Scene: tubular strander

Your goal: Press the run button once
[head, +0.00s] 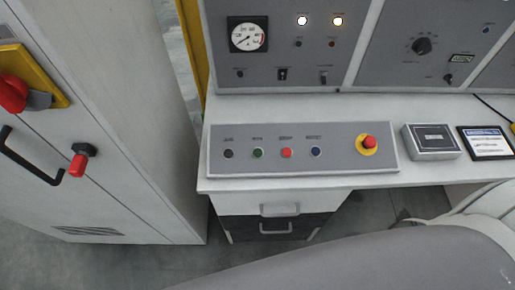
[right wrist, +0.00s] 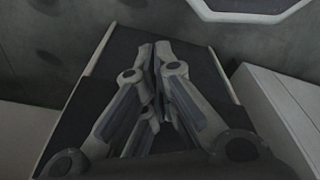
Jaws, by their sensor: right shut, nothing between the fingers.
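The button panel (head: 300,148) lies on the white desk. It carries a row of small buttons: a dark one (head: 228,153), a green one (head: 257,153), a red one (head: 287,153) and a blue one (head: 316,152). Their labels are too small to read surely; the one over the green button looks like the run label. A red mushroom button on a yellow base (head: 368,143) sits at the panel's right end. My right gripper (right wrist: 155,48) is shut and empty in the right wrist view, over a dark surface, with no buttons in sight there. Neither gripper shows in the head view.
An upright instrument panel (head: 284,50) with a gauge stands behind the desk. A grey box (head: 432,141) and a framed card (head: 487,142) lie right of the buttons. A cabinet (head: 110,130) stands at left. A large grey rounded shape (head: 400,258) fills the lower right.

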